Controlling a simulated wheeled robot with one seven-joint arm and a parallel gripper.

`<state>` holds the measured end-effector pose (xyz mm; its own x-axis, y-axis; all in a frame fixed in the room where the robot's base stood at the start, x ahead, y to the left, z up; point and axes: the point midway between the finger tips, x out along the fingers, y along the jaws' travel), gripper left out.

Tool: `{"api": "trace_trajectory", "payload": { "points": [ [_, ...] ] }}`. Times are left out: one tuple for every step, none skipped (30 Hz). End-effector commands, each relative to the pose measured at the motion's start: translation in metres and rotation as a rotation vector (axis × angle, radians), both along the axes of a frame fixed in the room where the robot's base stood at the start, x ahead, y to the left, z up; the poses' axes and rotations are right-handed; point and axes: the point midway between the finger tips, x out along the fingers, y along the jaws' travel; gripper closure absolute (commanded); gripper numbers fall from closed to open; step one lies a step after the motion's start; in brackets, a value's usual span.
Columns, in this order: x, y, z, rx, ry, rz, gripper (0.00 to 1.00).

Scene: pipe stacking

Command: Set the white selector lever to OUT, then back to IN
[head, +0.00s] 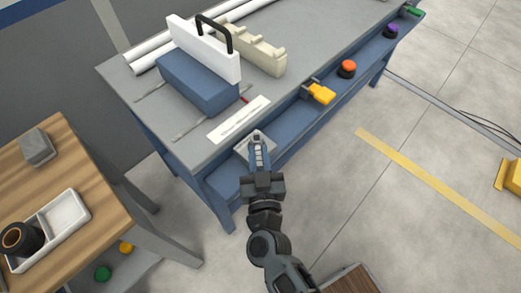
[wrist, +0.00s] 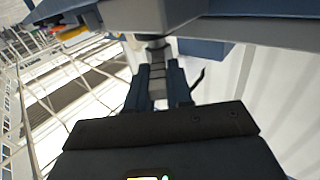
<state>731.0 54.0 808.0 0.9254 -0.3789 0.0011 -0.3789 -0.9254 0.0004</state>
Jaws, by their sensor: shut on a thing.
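The selector's pale plate (head: 241,151) is on the front of the blue workbench, below the tabletop edge near its left end. My gripper (head: 258,146) is in front of this plate. It is shut on the white selector lever, which is mostly hidden by the fingers and the wrist in the head view. In the wrist view the two fingers of my gripper (wrist: 157,88) close around a narrow grey-looking part under the bench edge. I cannot read any IN or OUT mark, so the lever's setting cannot be told.
On the workbench (head: 130,95) stand a blue block (head: 200,84) with a white handled plate, white pipes (head: 150,52) and a cream rack (head: 252,48). A yellow lever (head: 320,93) and an orange knob (head: 347,68) sit further right along the front. A wooden table (head: 95,180) stands left.

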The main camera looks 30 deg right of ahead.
Motion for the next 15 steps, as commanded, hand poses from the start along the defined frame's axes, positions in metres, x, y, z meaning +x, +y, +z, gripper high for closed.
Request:
{"api": "trace_trajectory", "payload": {
  "points": [
    [0.0005, -0.0001, 0.0002, 0.0, 0.001, -0.005, 1.0],
    [0.0006, 0.0, 0.0, 0.0, 0.001, -0.007, 1.0],
    [0.0007, 0.0001, -0.0003, 0.0, 0.001, -0.008, 1.0],
    [0.0007, 0.0001, -0.0005, 0.0, 0.001, -0.009, 1.0],
    [0.0007, 0.0002, -0.0007, 0.0, 0.001, -0.01, 1.0],
    [0.0007, 0.0005, -0.0009, 0.0, 0.001, -0.01, 1.0],
    [0.0008, 0.0006, -0.001, 0.0, 0.001, -0.01, 1.0],
    [0.0008, 0.0006, -0.0011, 0.0, 0.001, -0.01, 1.0],
    [0.0008, 0.0006, -0.0012, 0.001, 0.001, -0.009, 1.0],
    [0.0008, 0.0006, -0.0012, 0.001, 0.001, -0.009, 1.0],
    [0.0008, 0.0006, -0.0012, 0.001, 0.001, -0.009, 1.0],
    [0.0008, 0.0007, -0.0013, 0.002, 0.001, -0.009, 1.0],
    [0.0008, 0.0007, -0.0013, 0.002, 0.001, -0.009, 1.0],
    [0.0008, 0.0007, -0.0013, 0.002, 0.001, -0.009, 1.0],
    [0.0009, 0.0008, -0.0013, 0.002, 0.001, -0.008, 0.78]
  ]
}}
